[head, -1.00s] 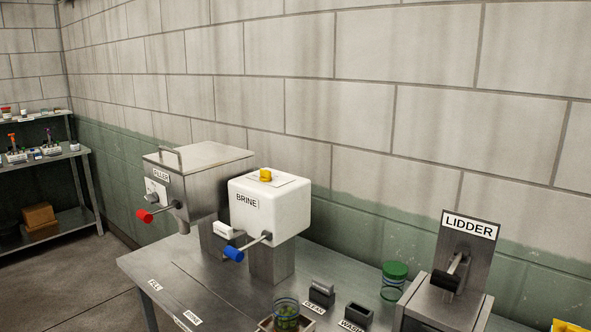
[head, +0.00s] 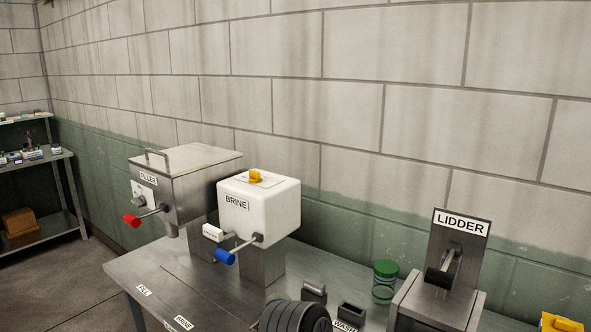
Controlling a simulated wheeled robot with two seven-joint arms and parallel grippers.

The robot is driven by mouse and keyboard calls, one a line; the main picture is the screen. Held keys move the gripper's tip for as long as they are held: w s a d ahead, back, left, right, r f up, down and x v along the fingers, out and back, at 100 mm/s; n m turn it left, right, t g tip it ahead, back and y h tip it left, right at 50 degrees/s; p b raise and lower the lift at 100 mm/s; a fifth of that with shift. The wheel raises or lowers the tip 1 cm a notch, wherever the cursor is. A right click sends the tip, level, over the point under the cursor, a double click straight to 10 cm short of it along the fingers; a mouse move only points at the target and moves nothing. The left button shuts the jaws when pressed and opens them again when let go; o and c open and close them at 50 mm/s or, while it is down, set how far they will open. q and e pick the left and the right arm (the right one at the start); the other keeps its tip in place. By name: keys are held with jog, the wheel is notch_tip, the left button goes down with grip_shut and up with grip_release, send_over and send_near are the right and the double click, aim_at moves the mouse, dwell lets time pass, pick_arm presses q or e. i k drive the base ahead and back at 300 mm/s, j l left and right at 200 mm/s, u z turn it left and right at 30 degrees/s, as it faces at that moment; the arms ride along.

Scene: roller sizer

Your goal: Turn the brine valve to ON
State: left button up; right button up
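The white brine dispenser (head: 262,208), labelled BRINE, stands on a steel pedestal on the metal table. A yellow knob (head: 256,175) sits on a pale plate on its top; the plate's markings are too small to read, so I cannot tell its setting. A lever with a blue grip (head: 225,256) sticks out of its front, pointing down and left. Neither of my grippers shows in the head view. A dark ribbed part, which looks like part of my arm, rises at the bottom edge, well below the yellow knob.
The steel filler (head: 175,190) with a red-gripped lever (head: 132,220) stands left of the brine dispenser. A wall runs close behind.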

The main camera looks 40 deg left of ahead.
aim_at(255, 175)
jog(key=k+j, duration=0.75)
jog(key=j, duration=0.25)
